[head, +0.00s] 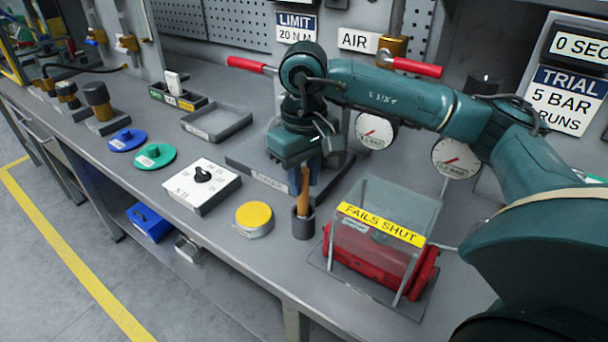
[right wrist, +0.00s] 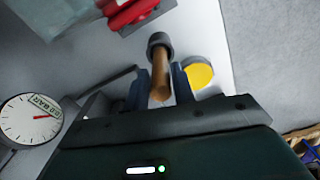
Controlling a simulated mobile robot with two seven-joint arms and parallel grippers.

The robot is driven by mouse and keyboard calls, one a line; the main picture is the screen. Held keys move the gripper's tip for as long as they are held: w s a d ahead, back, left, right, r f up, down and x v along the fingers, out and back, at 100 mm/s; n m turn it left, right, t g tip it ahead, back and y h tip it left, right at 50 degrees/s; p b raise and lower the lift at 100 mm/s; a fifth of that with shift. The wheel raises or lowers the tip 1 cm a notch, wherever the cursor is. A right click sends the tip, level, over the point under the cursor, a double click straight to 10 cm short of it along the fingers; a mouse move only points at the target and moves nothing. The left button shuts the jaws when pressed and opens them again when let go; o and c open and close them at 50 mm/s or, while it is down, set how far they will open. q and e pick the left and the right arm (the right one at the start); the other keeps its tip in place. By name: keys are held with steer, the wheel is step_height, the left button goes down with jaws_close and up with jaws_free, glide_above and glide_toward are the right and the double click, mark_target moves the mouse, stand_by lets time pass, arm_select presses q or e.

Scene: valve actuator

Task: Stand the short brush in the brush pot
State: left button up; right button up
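The short brush shows as a wooden handle (head: 304,188) standing up from a small dark grey brush pot (head: 303,224). Its lower end is inside the pot and hidden. In the right wrist view the handle (right wrist: 160,80) points toward the camera out of the round pot (right wrist: 158,41). My right gripper (head: 306,178) is above the pot, with its blue fingers on either side of the handle. In the right wrist view the fingers (right wrist: 160,86) look spread, with narrow gaps beside the handle. My left gripper is not in view.
A red actuator (head: 372,252) under a clear guard labelled "FAILS SHUT" (head: 381,224) stands right of the pot. A yellow-topped round tin (head: 254,217) and a white dial box (head: 202,184) stand to the left. Gauges (head: 374,131) are behind. The bench front edge is close.

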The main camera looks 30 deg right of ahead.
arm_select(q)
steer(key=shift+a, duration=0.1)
arm_select(e)
steer(key=o, duration=0.4)
steer(key=shift+r, duration=0.1)
arm_select(q)
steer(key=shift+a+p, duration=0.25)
steer(key=shift+p, duration=0.25)
arm_select(e)
step_height(320, 180, up, 13)
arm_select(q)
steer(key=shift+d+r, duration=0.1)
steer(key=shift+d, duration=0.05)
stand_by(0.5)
